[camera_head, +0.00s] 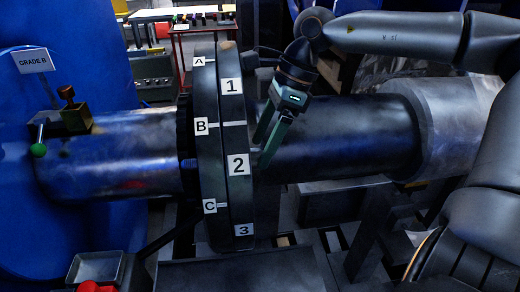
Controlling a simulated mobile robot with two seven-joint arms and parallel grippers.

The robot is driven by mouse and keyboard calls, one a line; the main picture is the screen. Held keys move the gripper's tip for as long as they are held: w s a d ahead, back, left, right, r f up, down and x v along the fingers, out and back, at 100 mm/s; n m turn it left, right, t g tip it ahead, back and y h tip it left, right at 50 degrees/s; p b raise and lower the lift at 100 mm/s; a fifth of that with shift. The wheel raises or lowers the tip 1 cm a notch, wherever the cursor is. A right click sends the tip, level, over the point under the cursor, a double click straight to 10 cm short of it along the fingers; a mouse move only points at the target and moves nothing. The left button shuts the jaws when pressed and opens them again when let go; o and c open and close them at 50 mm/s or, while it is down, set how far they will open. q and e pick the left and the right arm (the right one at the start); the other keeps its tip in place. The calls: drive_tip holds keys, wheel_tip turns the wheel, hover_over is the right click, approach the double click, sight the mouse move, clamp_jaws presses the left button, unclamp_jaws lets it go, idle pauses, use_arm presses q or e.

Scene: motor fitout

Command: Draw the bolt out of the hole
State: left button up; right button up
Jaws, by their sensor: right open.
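A large dark double flange (208,110) stands upright in the middle, with labels A, B, C on its left disc and 1, 2, 3 on its right disc. A blue threaded bolt end (187,163) sticks out of its left face, between B and C. The bolt's other end is not clearly seen. My right gripper (261,154) is open, its green-grey fingers pointing down and left beside the flange's right face near label 2. I see nothing between the fingers, and cannot tell whether they touch the flange. My left gripper is not in view.
A dark shaft (345,138) runs right from the flange into a grey cylinder (455,120). A metal pipe (125,150) runs left, with a brass fitting and green-knobbed lever (39,150). A dark knob (250,60) juts from the upper right. A red button (95,287) is lower left.

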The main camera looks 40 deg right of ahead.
drive_tip(key=shift+x, duration=1.05)
clamp_jaws()
drive_tip(key=shift+w+r, duration=0.1)
drive_tip(key=shift+r, duration=0.05)
